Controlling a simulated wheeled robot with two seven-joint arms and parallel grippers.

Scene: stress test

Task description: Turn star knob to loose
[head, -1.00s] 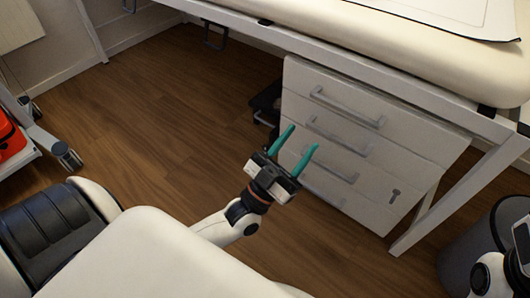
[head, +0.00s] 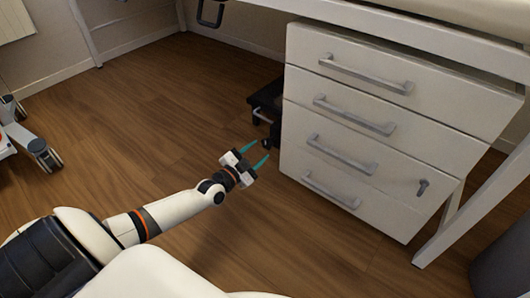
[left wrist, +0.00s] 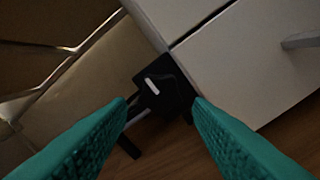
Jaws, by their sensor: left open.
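A black star knob (head: 265,143) sits low on a dark device (head: 266,99), partly hidden behind the left side of the white drawer cabinet. In the left wrist view the dark knob (left wrist: 164,88) with a white mark shows ahead, between the teal fingers; its exact shape is hard to make out. My left gripper (head: 259,152) is open and empty, its fingers pointing at the knob. In the left wrist view the fingertips (left wrist: 160,103) stand on either side of the knob's outline; whether they touch it I cannot tell. My right gripper is not in view.
The white cabinet (head: 350,175) with grey handles (head: 365,75) stands close to the right of my left gripper. A white table frame (head: 470,185) runs above and right of it. The wooden floor (head: 130,120) at the left is clear, with a wheeled stand (head: 40,150) at the edge.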

